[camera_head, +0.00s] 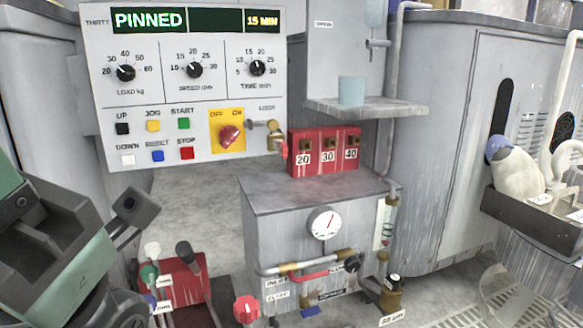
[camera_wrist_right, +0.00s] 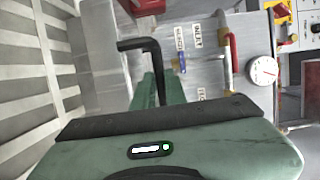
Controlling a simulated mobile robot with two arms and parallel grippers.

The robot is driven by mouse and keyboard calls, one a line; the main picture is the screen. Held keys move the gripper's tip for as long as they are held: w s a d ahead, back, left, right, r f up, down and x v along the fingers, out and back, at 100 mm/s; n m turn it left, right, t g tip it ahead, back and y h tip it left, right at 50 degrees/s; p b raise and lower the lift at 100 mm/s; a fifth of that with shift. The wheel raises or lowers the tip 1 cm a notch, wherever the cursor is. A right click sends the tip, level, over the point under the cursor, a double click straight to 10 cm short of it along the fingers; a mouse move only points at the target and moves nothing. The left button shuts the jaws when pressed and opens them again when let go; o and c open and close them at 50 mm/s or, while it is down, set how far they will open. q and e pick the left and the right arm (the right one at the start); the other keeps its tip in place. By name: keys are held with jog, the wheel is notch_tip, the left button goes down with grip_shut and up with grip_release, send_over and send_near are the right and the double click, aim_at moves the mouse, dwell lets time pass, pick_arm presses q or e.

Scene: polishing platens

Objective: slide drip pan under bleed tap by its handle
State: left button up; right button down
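In the right wrist view, a black bent handle (camera_wrist_right: 140,44) runs down between the green fingers of my right gripper (camera_wrist_right: 160,82). The fingers sit close on both sides of it and appear shut on it. A pale grey pan-like shape (camera_wrist_right: 95,55) lies beside the handle, low by the floor; its outline is unclear. A small blue part (camera_wrist_right: 183,68), perhaps the bleed tap, is on the cabinet front; a blue part also shows low in the head view (camera_head: 310,312). My left arm (camera_head: 75,265) is at lower left in the head view; its fingertips cannot be made out.
The grey cabinet (camera_head: 270,225) carries a gauge (camera_head: 325,222), pipes and labels. A red valve block (camera_head: 180,285) stands left of it. The control panel (camera_head: 180,90) reads PINNED. A grated floor (camera_wrist_right: 25,80) lies at left in the wrist view. A tray (camera_head: 525,215) is at right.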

jog(key=shift+w+a+b, duration=0.2)
jog(key=shift+w+b, duration=0.15)
jog(key=shift+w, duration=0.3)
jog(key=shift+w+a+b, duration=0.25)
jog(key=shift+w+b, duration=0.1)
jog(key=shift+w, duration=0.3)
jog(key=shift+w+a+b, duration=0.2)
jog(key=shift+w+b, duration=0.15)
jog(key=shift+w, duration=0.3)
jog(key=shift+w+a, duration=0.15)
jog(key=shift+w, duration=0.3)
jog(key=shift+w+a+b, duration=0.25)
jog(key=shift+w+b, duration=0.3)
jog(key=shift+w, duration=0.1)
jog(key=shift+w+a+b, duration=0.2)
jog(key=shift+w+b, duration=0.3)
jog(key=shift+w, duration=0.1)
jog(key=shift+w+a+b, duration=0.25)
jog(key=shift+w+b, duration=0.15)
jog(key=shift+w, duration=0.3)
